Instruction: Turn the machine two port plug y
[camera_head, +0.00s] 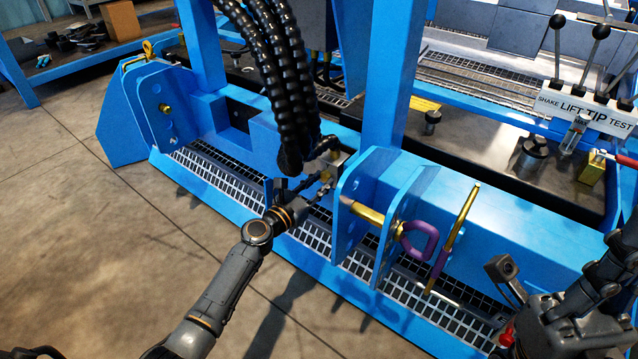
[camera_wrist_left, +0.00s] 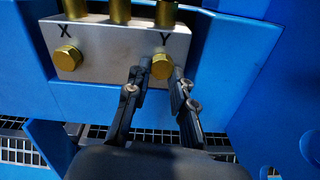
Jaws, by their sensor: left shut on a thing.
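A silver port block marked X and Y (camera_wrist_left: 120,42) is fixed on the blue machine (camera_head: 480,205). In the left wrist view, the brass hex plug under the Y (camera_wrist_left: 161,66) sits in the block's front face. Another brass hex plug (camera_wrist_left: 67,58) sits under the X. My left gripper (camera_wrist_left: 160,78) has its two fingertips on either side of the Y plug and is shut on it. In the head view, my left gripper (camera_head: 318,182) reaches the block (camera_head: 332,166), partly hiding it; the plugs are not clear there. My right gripper (camera_head: 510,280) is at the lower right, away from the block.
Thick black hoses (camera_head: 285,80) hang just above the block. A blue bracket with a brass pin and purple handle (camera_head: 420,240) stands right of my left gripper. Levers with a SHAKE LIFT TIP TEST sign (camera_head: 585,110) are at upper right. The concrete floor (camera_head: 80,250) is clear at left.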

